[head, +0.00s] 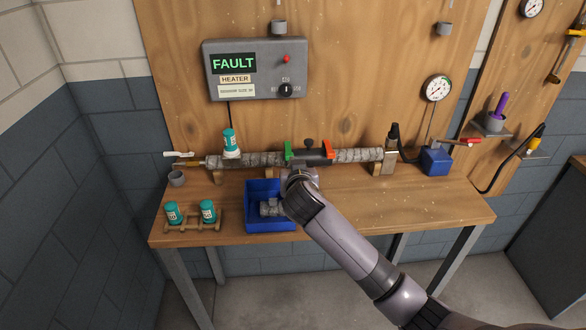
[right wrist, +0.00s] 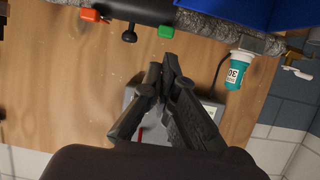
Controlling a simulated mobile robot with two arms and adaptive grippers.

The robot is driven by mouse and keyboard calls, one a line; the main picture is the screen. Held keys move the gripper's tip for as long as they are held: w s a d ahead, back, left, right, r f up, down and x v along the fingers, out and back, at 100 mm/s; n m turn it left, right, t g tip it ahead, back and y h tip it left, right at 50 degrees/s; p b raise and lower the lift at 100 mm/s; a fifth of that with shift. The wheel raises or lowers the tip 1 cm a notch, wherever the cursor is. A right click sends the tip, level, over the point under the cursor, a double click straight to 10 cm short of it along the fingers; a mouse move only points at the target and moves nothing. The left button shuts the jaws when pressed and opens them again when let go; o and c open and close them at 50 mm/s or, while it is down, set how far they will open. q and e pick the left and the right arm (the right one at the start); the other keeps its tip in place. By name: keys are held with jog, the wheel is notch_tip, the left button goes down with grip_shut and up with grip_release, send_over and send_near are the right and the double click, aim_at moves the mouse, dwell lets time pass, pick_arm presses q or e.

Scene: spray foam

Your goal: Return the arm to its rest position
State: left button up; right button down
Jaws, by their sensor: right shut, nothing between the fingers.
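My right arm comes in from the lower right in the head view, with its wrist (head: 303,200) over the front of the workbench, beside the blue bin. The fingers are mostly hidden there. In the right wrist view my right gripper (right wrist: 168,62) is shut and empty, its fingertips together, apart from the wrapped pipe (right wrist: 220,30). The pipe also shows in the head view (head: 355,155), with a green clip (head: 288,150) and an orange clip (head: 328,149) around its middle. My left gripper is not in view.
A blue bin (head: 254,226) holds grey wrapped pieces. Two teal canisters (head: 172,213) stand in a wooden rack; another (head: 229,140) sits at the pipe. A grey box (head: 221,88) reads FAULT. A blue block (head: 435,162) stands right. The bench's right front is mostly clear.

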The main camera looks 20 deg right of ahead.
jog(key=s+a+f+n+g+y, duration=0.1)
jog(key=s+f+g, duration=0.1)
jog(key=s+f, duration=0.6)
jog(key=s+a+f+n+g+y, duration=0.1)
jog(key=s+f+g, duration=0.2)
jog(key=s+f, duration=0.5)
jog(key=s+f+n+g+y, duration=0.1)
jog(key=s+n+g+y, duration=0.3)
jog(key=s, duration=2)
notch_tip(320, 180, down, 28)
jog(key=s+g+h, duration=0.2)
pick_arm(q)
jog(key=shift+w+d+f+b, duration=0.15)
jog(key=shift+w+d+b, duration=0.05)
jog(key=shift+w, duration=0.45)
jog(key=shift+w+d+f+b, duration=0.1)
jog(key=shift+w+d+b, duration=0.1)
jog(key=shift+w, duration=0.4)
pick_arm(e)
jog(key=s+d+f+g, duration=0.1)
jog(key=s+d+f, duration=0.1)
jog(key=s+f, duration=1.3)
jog(key=shift+s+d+m, duration=0.15)
jog(key=shift+s+m, duration=0.15)
jog(key=shift+s, duration=0.45)
jog(key=shift+f, duration=0.1)
